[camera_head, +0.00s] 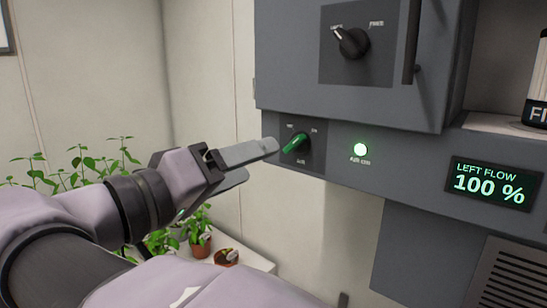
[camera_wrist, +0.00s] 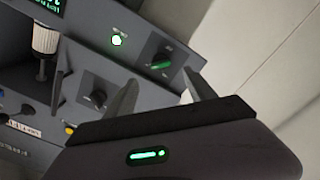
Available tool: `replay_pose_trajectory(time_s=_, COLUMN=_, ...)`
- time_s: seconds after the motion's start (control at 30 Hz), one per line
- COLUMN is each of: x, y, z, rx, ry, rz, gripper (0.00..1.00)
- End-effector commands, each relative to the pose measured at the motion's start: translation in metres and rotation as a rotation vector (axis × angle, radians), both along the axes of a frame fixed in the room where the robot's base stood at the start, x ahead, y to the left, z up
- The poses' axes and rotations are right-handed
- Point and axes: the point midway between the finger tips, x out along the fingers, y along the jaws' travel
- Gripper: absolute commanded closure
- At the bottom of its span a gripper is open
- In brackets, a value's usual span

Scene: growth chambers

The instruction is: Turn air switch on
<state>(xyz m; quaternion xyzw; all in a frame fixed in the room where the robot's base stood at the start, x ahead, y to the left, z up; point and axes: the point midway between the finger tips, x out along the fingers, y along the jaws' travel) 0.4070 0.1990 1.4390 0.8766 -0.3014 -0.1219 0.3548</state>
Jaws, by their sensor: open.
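The air switch (camera_head: 297,143) is a green-handled rotary knob on a dark square plate at the lower left of the grey chamber front. Its handle points up and to the right. The wrist view shows the green knob (camera_wrist: 161,66) just beyond the fingertips. A round green lamp (camera_head: 360,149) to its right is lit; its small label is hard to read. My gripper (camera_head: 264,160) is open and empty, left of the switch, with its upper fingertip close to the plate. In the wrist view my gripper (camera_wrist: 160,80) has its fingers spread; I cannot tell whether either touches the panel.
A black knob (camera_head: 352,42) and a vertical black handle (camera_head: 411,42) are above on the chamber front. A display (camera_head: 493,184) reads LEFT FLOW 100 %. The wrist view shows another black knob (camera_wrist: 97,98). Potted plants (camera_head: 198,243) stand on a white table below left.

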Motion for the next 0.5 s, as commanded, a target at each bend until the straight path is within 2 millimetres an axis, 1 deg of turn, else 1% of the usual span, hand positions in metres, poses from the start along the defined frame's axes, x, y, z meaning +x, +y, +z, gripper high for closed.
replay_pose_trajectory(time_s=0.03, x=-0.012, y=0.011, z=0.005, rx=-0.002, ry=0.002, rz=0.007, gripper=0.36)
replay_pose_trajectory(time_s=0.1, x=-0.027, y=0.023, z=0.005, rx=-0.002, ry=0.001, rz=0.005, gripper=0.36)
replay_pose_trajectory(time_s=0.2, x=-0.044, y=0.036, z=0.004, rx=-0.002, ry=0.001, rz=0.004, gripper=0.36)
replay_pose_trajectory(time_s=0.33, x=-0.055, y=0.044, z=0.002, rx=-0.001, ry=0.001, rz=0.001, gripper=0.36)
replay_pose_trajectory(time_s=0.5, x=-0.058, y=0.045, z=0.0, rx=0.0, ry=0.001, rz=-0.001, gripper=0.36)
